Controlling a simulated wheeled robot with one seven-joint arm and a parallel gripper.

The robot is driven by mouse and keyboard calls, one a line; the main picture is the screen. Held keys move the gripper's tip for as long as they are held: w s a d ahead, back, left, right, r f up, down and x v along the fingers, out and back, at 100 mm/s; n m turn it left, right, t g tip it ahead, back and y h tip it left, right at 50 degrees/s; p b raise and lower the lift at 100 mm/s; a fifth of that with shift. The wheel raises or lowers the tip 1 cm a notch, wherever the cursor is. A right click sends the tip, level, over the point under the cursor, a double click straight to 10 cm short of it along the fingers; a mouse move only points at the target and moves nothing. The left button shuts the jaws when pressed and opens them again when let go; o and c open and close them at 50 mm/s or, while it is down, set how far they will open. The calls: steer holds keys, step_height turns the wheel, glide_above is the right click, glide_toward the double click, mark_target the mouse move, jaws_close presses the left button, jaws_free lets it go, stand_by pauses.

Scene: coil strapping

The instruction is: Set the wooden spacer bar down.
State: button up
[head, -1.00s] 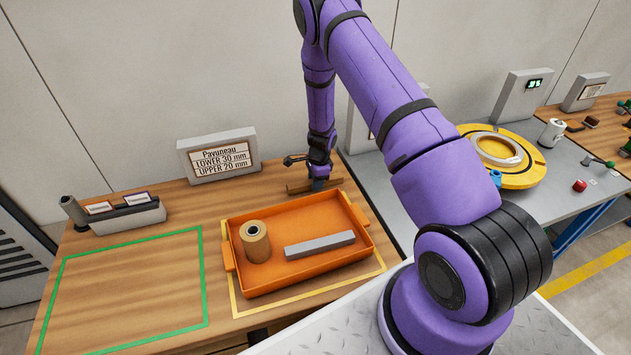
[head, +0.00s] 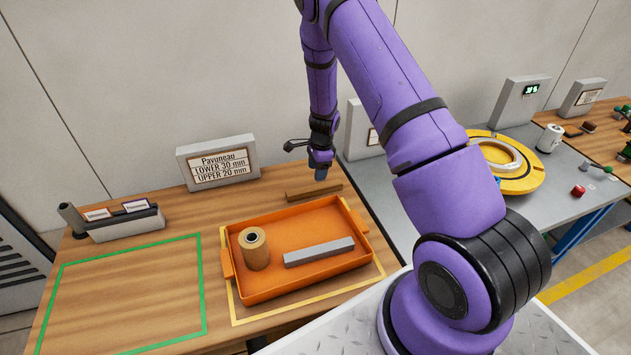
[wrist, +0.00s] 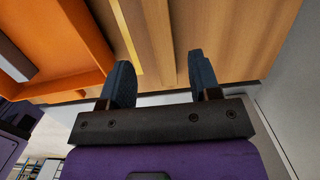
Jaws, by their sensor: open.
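The wooden spacer bar (head: 313,192) is a brown bar lying on the wooden table behind the orange tray. In the wrist view the wooden spacer bar (wrist: 158,40) runs up between and beyond the fingers. My gripper (head: 320,174) is just above the bar in the head view, apart from it.
The orange tray (head: 237,275) holds a tan roll (head: 254,248) and a grey bar (head: 319,252). A sign (head: 218,162) stands behind at the left. A green-outlined area (head: 130,290) on the left is empty. A wall stands close behind the table.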

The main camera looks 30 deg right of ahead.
steer(key=s+a+r+n+t, duration=0.1)
steer(key=s+a+r+n, duration=0.15)
steer(key=r, duration=0.85)
steer(key=s+a+r+n+y, duration=0.1)
steer(key=s+a+r+n, duration=0.2)
steer(key=r, duration=0.8)
steer(key=s+a+r+n+t, duration=0.1)
steer(key=s+a+r+n, duration=0.2)
steer(key=r, duration=0.8)
steer(key=s+r+n+t, duration=0.1)
steer(key=s+r+n, duration=0.3)
steer(key=s, duration=0.5)
steer(key=s+a+r+n+t+h, duration=0.1)
steer(key=s+r+n, duration=0.2)
steer(key=s, duration=0.6)
steer(key=s+r+n+t+h, duration=0.1)
steer(key=s+r+n, duration=0.3)
steer(key=s, duration=0.6)
step_height(320, 180, up, 2)
steer(key=shift+a+r+n, duration=0.25)
steer(key=shift+a+n, duration=0.1)
